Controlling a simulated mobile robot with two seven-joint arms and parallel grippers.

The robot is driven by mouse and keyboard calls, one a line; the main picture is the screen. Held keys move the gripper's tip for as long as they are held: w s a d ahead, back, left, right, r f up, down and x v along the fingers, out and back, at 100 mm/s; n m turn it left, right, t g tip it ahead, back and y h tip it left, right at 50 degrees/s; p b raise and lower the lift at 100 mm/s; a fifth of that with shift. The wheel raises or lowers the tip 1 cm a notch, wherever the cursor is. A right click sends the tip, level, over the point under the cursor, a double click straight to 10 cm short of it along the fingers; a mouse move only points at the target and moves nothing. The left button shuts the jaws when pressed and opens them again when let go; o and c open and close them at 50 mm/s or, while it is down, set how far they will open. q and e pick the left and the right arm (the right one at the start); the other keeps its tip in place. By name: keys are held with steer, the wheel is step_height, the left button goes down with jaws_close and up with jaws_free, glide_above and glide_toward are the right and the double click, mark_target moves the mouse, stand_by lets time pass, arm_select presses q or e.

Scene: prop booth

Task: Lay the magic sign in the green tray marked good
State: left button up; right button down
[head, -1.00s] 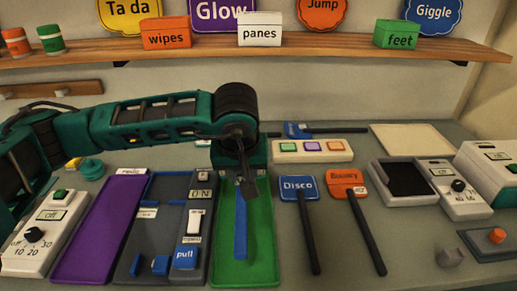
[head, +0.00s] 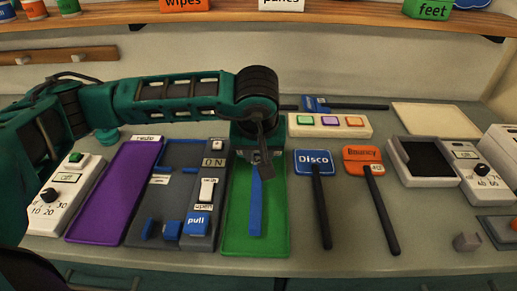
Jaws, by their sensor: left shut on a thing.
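The green tray (head: 275,225) lies flat on the counter, right of the grey switch panel. A long blue strip (head: 256,205) runs down its middle; I take it as the magic sign's handle, but no lettering shows. My left gripper (head: 262,166) points down over the tray's far end and is shut at the strip's upper end. The wrist and fingers hide whatever lies behind there, and I cannot tell whether the strip rests on the tray floor. Any mark on the tray is hidden. My right gripper is not in view.
A purple tray (head: 115,195) and the switch panel (head: 150,225) are at left. The Disco sign (head: 313,162) and Bouncy sign (head: 362,160) lie to the right. A button box (head: 330,124) and another blue sign (head: 317,105) are behind.

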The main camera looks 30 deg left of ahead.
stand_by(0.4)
arm_select(q)
steer(key=shift+f+b, duration=0.2)
steer(key=shift+b, duration=0.25)
stand_by(0.3)
steer(key=shift+b, duration=0.3)
steer(key=shift+f, duration=0.15)
steer(key=shift+f+b, duration=0.75)
steer(key=shift+b, duration=0.25)
steer(key=shift+f+b, duration=0.65)
steer(key=shift+b, duration=0.15)
stand_by(1.0)
steer(key=shift+f+b, duration=0.4)
steer(key=shift+b, duration=0.4)
stand_by(0.9)
